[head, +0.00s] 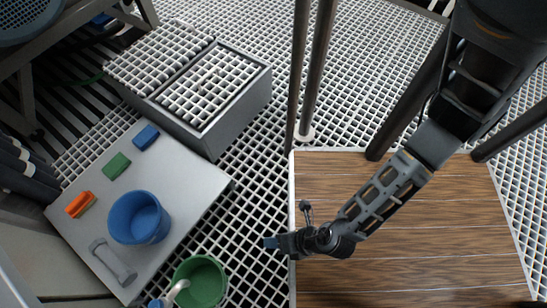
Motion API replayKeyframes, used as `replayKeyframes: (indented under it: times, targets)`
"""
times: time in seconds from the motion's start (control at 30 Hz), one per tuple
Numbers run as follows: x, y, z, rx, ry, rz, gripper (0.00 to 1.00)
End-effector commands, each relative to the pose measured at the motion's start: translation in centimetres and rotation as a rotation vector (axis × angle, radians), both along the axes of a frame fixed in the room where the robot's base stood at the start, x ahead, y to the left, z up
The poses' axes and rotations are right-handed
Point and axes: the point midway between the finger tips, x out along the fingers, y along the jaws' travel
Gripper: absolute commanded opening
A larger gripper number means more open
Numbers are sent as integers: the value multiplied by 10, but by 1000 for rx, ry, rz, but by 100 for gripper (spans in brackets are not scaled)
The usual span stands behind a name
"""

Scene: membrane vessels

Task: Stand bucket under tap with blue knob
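A blue bucket (140,218) stands upright on a light grey platform (183,170) at the left. A green bucket (205,284) stands lower down at the bottom edge, off the platform's near corner. A pale curved spout (178,291) reaches over the green bucket's left rim, with a blue knob (155,303) beside it, partly cut off by the frame. This looks like the tap. My gripper (270,243) is to the right of both buckets, apart from them, pointing left. Its fingers are too small to tell whether they are open or shut.
Blue (146,137), green (115,167) and orange (80,204) blocks and a grey dumbbell-shaped piece (113,262) lie on the platform. A grey box with grated top (235,105) stands behind. Dark posts (306,70) rise behind the wooden deck (430,235). White grating surrounds these.

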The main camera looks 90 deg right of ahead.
Motion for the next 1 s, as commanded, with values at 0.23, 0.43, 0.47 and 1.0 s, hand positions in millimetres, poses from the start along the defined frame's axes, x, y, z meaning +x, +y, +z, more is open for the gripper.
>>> replayKeyframes:
  times: [0.23, 0.43, 0.47, 1.0]
  targets:
    - [-24, -3, 121, 685, -61, -514, 36]
    - [-7, -18, 268, 1205, -281, -829, 36]
    - [-5, -22, 289, 1268, -318, -860, 36]
    - [8, -48, 402, 1603, -535, -986, 36]
